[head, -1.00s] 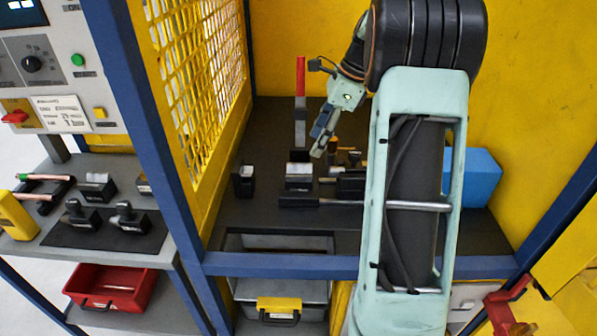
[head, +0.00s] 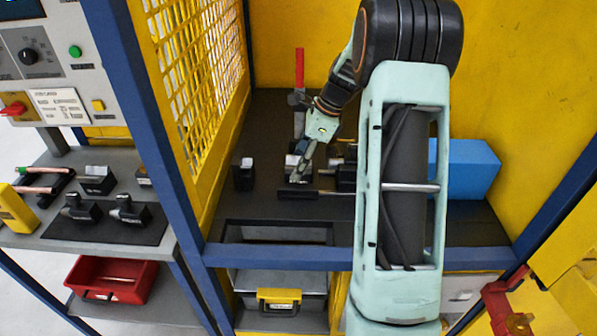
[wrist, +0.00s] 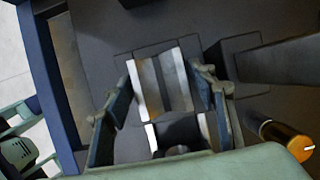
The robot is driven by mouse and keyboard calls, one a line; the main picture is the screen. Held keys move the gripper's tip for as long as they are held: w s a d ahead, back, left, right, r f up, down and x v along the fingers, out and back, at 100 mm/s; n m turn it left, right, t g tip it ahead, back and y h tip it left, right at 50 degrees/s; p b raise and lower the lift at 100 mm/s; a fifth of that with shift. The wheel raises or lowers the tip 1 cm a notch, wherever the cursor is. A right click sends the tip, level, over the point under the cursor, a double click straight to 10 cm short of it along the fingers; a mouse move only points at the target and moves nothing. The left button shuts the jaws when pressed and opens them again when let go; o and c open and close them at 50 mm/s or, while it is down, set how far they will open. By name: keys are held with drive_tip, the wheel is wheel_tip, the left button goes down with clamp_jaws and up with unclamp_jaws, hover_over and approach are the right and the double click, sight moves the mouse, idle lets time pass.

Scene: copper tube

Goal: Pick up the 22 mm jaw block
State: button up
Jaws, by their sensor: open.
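My gripper (head: 299,178) is open and points down at a grey metal jaw block with a dark base (head: 291,161) on the dark bench. In the wrist view the jaw block (wrist: 163,82) shows a groove between bright slanted faces. My open fingers (wrist: 163,112) are on either side of its near part, with visible gaps. Contact cannot be made out. In the head view my gripper partly hides the block. No size marking is readable, so I cannot confirm that it is the 22 mm one.
A smaller dark block (head: 243,174) stands to the left. A black bar (head: 298,195) lies in front, and a red-handled tool (head: 299,75) stands behind. A blue box (head: 468,168) is at right. A yellow mesh guard (head: 200,80) borders the left. An orange-ended cylinder (wrist: 285,139) is nearby.

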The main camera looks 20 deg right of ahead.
drive_tip(key=shift+c, duration=0.2)
clamp_jaws()
drive_tip(key=shift+w+r, duration=0.1)
drive_tip(key=shift+r, duration=0.05)
drive_tip(key=shift+r, duration=0.1)
